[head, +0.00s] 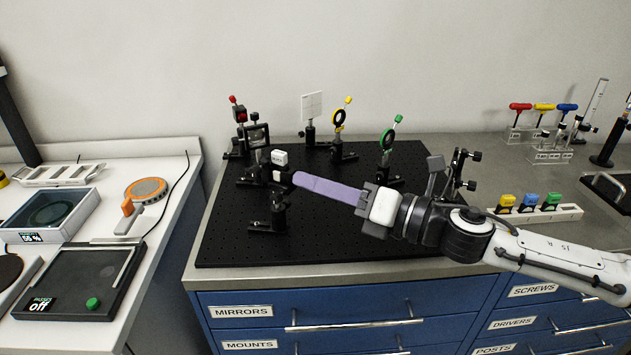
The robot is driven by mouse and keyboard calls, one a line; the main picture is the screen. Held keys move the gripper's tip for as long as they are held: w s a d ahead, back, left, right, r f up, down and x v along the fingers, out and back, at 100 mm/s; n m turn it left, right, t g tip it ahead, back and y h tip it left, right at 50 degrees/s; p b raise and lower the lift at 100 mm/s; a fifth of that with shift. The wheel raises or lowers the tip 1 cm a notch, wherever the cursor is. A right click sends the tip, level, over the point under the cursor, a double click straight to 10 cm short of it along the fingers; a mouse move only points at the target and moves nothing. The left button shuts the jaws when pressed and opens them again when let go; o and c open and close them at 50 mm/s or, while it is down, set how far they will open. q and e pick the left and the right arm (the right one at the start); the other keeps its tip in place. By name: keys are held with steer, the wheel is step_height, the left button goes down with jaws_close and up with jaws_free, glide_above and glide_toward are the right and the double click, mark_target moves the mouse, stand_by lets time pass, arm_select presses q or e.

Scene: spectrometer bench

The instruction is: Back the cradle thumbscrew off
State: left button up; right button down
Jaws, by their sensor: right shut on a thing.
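My right gripper (366,198) reaches in from the right over the black breadboard (330,240). It is shut on a long, lavender, bar-shaped thing (328,187). The bar points left, and its rounded far end is close to a small black mount with white blocks (279,158). I cannot tell whether the bar touches that mount. Another low black mount (269,214) stands just in front of the bar's far end. No cradle thumbscrew can be made out for certain among the small dark parts. My left gripper is not in view.
Mounts with red (239,113), yellow (339,118) and green (388,138) tops stand along the back. A black post mount (459,170) is behind my right arm. A rack of coloured blocks (537,211) lies at the right. The breadboard's front is clear.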

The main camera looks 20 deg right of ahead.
steer(key=shift+n, duration=0.3)
steer(key=c, duration=1.7)
jaws_free()
steer(key=shift+c, duration=0.2)
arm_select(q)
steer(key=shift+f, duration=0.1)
arm_select(e)
steer(key=shift+f, duration=0.1)
